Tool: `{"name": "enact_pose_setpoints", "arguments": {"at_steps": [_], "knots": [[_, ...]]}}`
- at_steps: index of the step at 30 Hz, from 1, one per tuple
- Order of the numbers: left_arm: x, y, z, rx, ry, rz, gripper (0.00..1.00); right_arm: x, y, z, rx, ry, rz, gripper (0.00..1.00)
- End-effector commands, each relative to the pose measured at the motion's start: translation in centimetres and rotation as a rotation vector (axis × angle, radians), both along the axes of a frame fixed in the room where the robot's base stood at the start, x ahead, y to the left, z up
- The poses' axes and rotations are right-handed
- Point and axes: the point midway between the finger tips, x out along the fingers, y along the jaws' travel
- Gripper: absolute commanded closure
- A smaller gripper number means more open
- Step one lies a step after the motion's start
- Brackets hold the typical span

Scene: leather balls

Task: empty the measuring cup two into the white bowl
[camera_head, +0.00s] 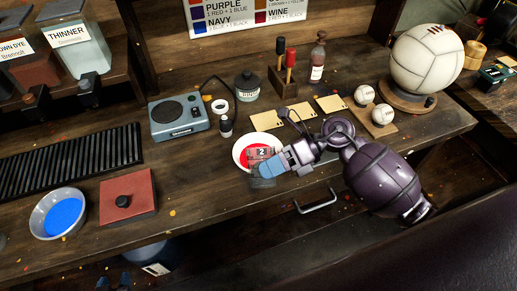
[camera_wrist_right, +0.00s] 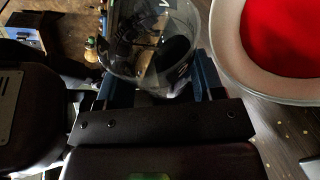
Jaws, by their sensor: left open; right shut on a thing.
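The white bowl (camera_head: 238,158) holds red liquid and stands near the middle of the bench. It also shows at the right of the right wrist view (camera_wrist_right: 226,62). My right gripper (camera_head: 266,168) is shut on the clear measuring cup two (camera_wrist_right: 150,45), beside the bowl. In the head view the cup's label with a "2" (camera_head: 262,153) shows in front of the red. The cup looks see-through in the wrist view; whether anything is left in it I cannot tell. My left gripper (camera_head: 115,283) is open and empty at the bottom edge, mostly out of frame.
A bowl of blue liquid (camera_head: 38,222), a red-brown block (camera_head: 140,186) and a black ribbed mat (camera_head: 65,160) lie to the left. Tan cards (camera_head: 266,121) and balls (camera_head: 364,95) are to the right.

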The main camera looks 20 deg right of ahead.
Motion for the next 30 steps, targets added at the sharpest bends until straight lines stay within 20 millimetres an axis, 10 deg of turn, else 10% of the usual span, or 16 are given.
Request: {"name": "enact_pose_setpoints", "arguments": {"at_steps": [30], "knots": [[0.8, -0.1, 2.0, 0.000, -0.020, -0.004, 0.57, 0.1, 0.0, 0.8, 0.031, 0.134, 0.000, 0.67]]}}
